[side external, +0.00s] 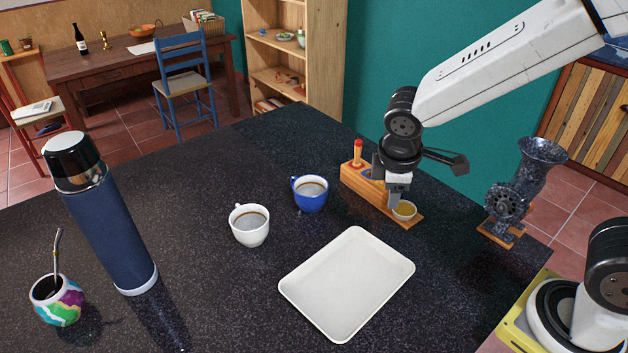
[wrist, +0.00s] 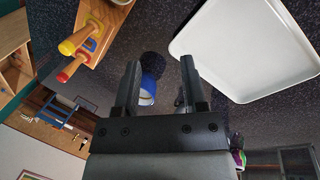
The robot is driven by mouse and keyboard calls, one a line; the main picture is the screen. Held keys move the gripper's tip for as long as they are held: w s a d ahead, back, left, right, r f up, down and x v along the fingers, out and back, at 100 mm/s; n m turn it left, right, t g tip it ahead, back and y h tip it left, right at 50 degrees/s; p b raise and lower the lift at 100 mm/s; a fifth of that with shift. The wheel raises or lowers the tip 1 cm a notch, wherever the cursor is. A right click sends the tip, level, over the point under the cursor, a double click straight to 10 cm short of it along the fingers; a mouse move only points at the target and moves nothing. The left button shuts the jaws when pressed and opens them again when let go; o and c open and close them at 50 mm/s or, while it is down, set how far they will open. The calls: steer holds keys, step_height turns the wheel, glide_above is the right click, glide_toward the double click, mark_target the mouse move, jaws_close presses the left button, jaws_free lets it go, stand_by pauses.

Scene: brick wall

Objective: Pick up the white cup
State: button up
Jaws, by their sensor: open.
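The white cup (side external: 250,225) stands upright on the dark speckled counter in the side view, with dark liquid inside and its handle toward the back left. I cannot clearly make it out in the wrist view. My gripper (side external: 394,200) is at the right, well apart from the cup, pointing down by the small yellowish bowl on the wooden stand. In the wrist view my gripper (wrist: 161,75) has its two fingers spread, with nothing held between them.
A blue cup (side external: 310,194) stands right of the white cup, and also shows in the wrist view (wrist: 151,84). A white tray (side external: 347,280), a wooden stand (side external: 364,184), a tall blue flask (side external: 108,225), a colourful gourd (side external: 62,304) and a grinder (side external: 520,190) share the counter.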

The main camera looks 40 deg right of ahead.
steer(key=w+a+n+t+h, duration=0.2)
steer(key=w+a+n+t, duration=0.35)
steer(key=a+n, duration=0.75)
steer(key=w+a+n+t+h, duration=0.2)
steer(key=w+a+n+t, duration=0.4)
steer(key=a+n, duration=0.6)
steer(key=m+g, duration=0.2)
glide_toward(234, 218)
steer(key=shift+s+r+t, duration=0.15)
steer(key=shift+t, duration=0.1)
steer(key=shift+f, duration=0.5)
steer(key=shift+x, duration=1.3)
steer(key=shift+x, duration=2.6)
steer(key=shift+r, duration=0.1)
